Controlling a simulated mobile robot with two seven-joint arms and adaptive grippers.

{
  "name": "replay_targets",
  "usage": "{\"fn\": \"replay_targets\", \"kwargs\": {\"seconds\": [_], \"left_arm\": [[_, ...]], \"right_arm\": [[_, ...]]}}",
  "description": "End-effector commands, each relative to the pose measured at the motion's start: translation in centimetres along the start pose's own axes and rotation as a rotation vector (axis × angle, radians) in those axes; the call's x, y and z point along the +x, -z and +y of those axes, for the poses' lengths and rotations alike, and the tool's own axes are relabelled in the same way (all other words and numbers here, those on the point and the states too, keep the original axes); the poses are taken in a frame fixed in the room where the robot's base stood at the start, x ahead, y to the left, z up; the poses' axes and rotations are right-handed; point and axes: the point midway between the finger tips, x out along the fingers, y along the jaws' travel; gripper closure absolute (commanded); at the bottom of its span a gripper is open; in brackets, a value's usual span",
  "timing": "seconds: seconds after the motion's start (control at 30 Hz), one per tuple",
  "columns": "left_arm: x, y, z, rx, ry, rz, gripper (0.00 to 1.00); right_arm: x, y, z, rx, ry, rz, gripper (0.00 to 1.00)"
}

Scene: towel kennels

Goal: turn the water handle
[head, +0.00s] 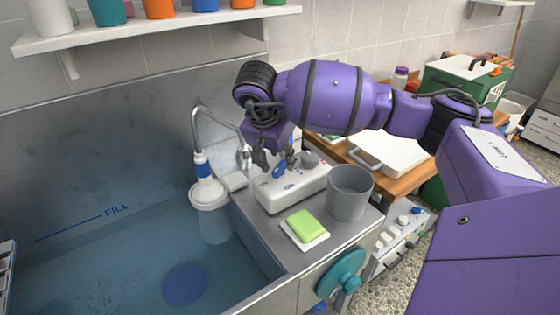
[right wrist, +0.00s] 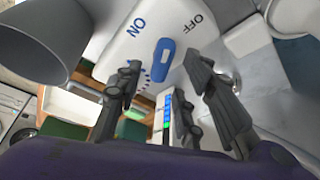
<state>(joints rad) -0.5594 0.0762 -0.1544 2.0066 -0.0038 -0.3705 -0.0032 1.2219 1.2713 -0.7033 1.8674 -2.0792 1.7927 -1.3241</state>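The water handle is a small blue lever (head: 279,170) on a white box (head: 292,190) at the sink's right edge. In the right wrist view the blue handle (right wrist: 163,62) lies between the printed words ON and OFF, pointing to neither word squarely. My right gripper (head: 274,158) hangs just above the box. My left gripper is not in view.
A grey cup (head: 349,194) and a green sponge (head: 307,224) on a white dish stand close to the box. A curved metal faucet (head: 196,122) with a white filter rises on its left. A teal wheel (head: 342,272) is on the front. The basin (head: 110,270) lies left.

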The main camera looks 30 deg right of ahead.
Motion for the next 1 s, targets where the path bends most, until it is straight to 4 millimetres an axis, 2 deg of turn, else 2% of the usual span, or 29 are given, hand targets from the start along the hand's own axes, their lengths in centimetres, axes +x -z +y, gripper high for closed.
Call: {"fn": "replay_targets", "kwargs": {"seconds": [0.3, 0.5, 0.67, 1.0], "left_arm": [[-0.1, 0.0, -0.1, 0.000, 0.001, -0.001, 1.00], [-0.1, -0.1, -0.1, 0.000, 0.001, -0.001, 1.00], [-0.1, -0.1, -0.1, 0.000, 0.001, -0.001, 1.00], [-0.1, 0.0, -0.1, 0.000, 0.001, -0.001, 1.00]], "right_arm": [[-6.9, 0.1, -0.1, 0.001, 0.005, 0.004, 0.64], [-9.7, 0.0, 0.0, 0.000, 0.002, 0.002, 0.64], [-10.5, 0.0, 0.0, 0.001, 0.001, 0.002, 0.64], [-10.6, 0.0, 0.0, 0.000, 0.000, 0.001, 0.64]]}}
